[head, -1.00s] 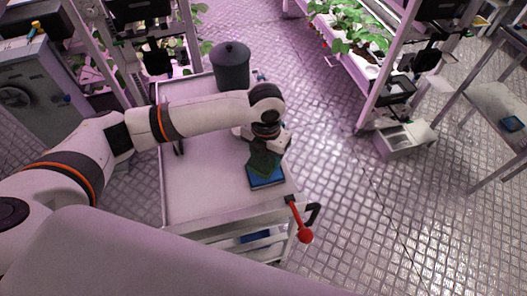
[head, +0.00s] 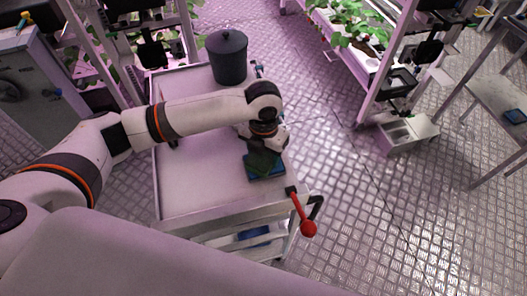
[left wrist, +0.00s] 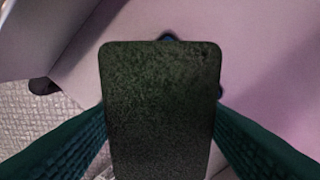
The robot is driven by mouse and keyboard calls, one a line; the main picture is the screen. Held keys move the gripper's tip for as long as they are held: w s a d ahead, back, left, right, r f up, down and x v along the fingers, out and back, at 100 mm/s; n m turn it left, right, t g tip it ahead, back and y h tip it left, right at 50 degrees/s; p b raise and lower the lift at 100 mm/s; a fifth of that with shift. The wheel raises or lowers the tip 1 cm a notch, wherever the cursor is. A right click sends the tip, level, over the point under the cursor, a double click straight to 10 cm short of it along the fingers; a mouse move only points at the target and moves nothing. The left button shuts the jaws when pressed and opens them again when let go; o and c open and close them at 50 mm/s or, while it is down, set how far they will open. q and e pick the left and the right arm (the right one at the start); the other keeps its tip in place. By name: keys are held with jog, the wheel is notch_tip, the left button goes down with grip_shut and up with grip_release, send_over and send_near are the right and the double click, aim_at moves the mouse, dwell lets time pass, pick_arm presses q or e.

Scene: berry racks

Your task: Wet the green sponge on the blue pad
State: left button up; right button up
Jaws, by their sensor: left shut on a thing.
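The green sponge (head: 262,161) is a dark, flat block held over the blue pad (head: 268,175) at the near right corner of the white cart top. My left gripper (head: 265,149) is above the pad and shut on the sponge. In the left wrist view the sponge (left wrist: 160,110) sits between the two green ribbed fingers and hides nearly all of the pad; only small blue bits show past its edges. I cannot tell whether the sponge touches the pad. My right gripper is not in view.
A dark lidded bin (head: 228,58) stands at the far end of the cart top (head: 205,185). A red-knobbed lever (head: 307,227) sticks out at the cart's near right corner. Plant racks stand beyond and to the right. The left part of the cart top is clear.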

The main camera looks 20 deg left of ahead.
aim_at(263, 154)
pick_arm(q)
jog(key=shift+f, duration=0.4)
dwell(0.4)
jog(key=shift+f, duration=0.1)
dwell(0.3)
jog(key=shift+s+f, duration=0.1)
jog(key=shift+f, duration=0.05)
dwell(1.6)
notch_tip(263, 154, up, 7)
jog(key=p, duration=0.8)
dwell(0.4)
dwell(0.4)
